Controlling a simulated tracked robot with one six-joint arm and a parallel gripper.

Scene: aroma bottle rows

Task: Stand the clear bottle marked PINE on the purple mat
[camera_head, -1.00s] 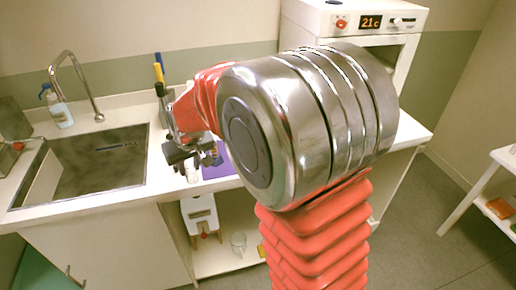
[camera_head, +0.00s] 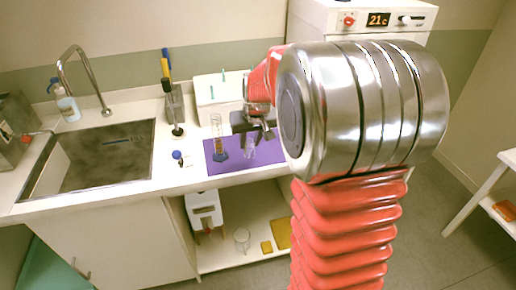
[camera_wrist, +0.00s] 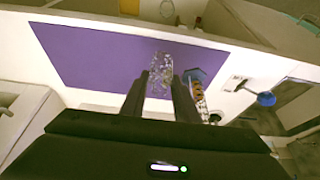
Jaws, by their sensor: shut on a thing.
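The purple mat (camera_head: 233,168) lies on the white counter right of the sink, and it fills much of the wrist view (camera_wrist: 100,55). My gripper (camera_head: 252,132) is over the mat, its two dark fingers (camera_wrist: 160,88) closed on a small clear bottle (camera_wrist: 161,68). The bottle (camera_head: 249,149) hangs below the fingers in the head view, roughly upright. No marking on it is readable. I cannot tell whether its base touches the mat.
A tall glass cylinder with a blue base (camera_head: 217,140) stands at the mat's left part, close beside the gripper. A blue-capped item (camera_head: 177,155) is further left. A white box (camera_head: 215,90) and a pen holder (camera_head: 174,103) stand behind. The mat's right part looks clear.

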